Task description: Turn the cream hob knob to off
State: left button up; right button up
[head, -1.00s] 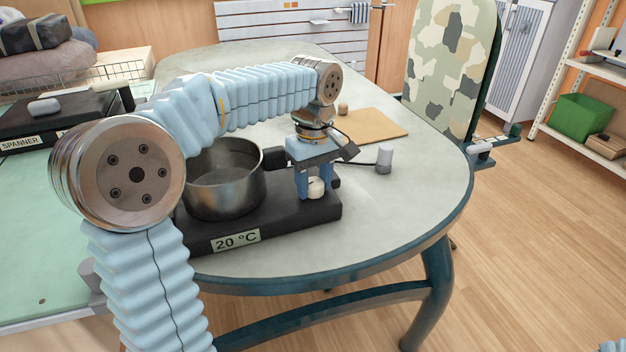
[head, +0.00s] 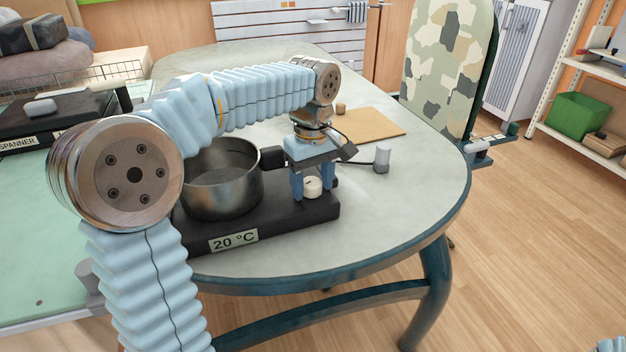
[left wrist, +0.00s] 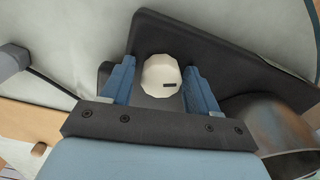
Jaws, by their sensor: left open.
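The cream hob knob (head: 313,187) sits on top of the black hob (head: 290,222) at its right end. In the left wrist view the left gripper (left wrist: 160,88) is open, with a gap visible between the knob and each finger. My right gripper is not in view.
A steel pot (head: 222,180) stands on the hob left of my gripper; its dark handle reaches toward the gripper. A small grey cylinder (head: 382,157) and a tan board (head: 366,125) lie right and behind.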

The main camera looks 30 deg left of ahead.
aim_at(312, 181)
pick_arm(q)
jog(key=shift+a+r, duration=0.1)
jog(key=shift+r, duration=2.4)
